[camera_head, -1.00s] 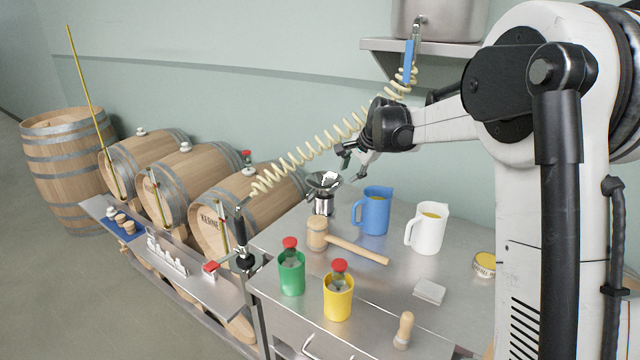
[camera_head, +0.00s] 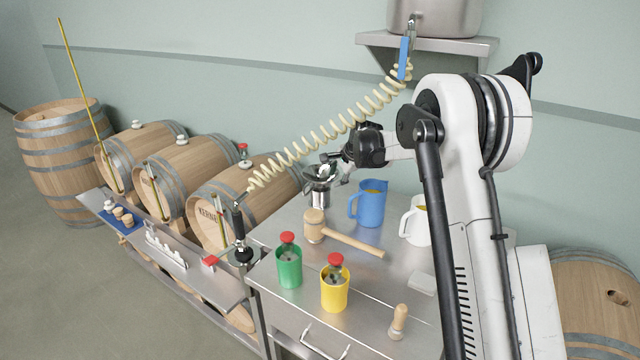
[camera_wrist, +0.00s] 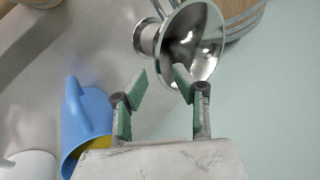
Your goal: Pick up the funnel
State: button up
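The funnel (camera_wrist: 205,40) is shiny steel with a wide round mouth. In the wrist view it lies at the upper middle, just beyond my fingertips, its rim close to the right finger. In the head view the funnel (camera_head: 318,172) stands at the back of the steel table, seated in or on a small steel vessel (camera_head: 319,197). My gripper (camera_head: 338,163) is beside the funnel on its right, partly hidden by my wrist. In the wrist view my gripper (camera_wrist: 160,82) has its two green-padded fingers apart with nothing between them. I cannot tell whether the right finger touches the rim.
A blue jug (camera_head: 371,205) and a white jug (camera_head: 414,226) stand near my gripper. A wooden mallet (camera_head: 350,243), a green cup (camera_head: 289,270) and a yellow cup (camera_head: 334,291) are in front. A coiled hose (camera_head: 325,137) hangs across.

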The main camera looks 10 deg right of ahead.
aim_at(329, 183)
jog(key=shift+a+p+x, duration=0.15)
jog(key=shift+p+x, duration=0.2)
jog(key=shift+x, duration=1)
jog(key=shift+a+p+x, duration=0.1)
jog(key=shift+p+x, duration=0.2)
jog(key=shift+x, duration=1.05)
jog(key=shift+c, duration=0.2)
grip_shut()
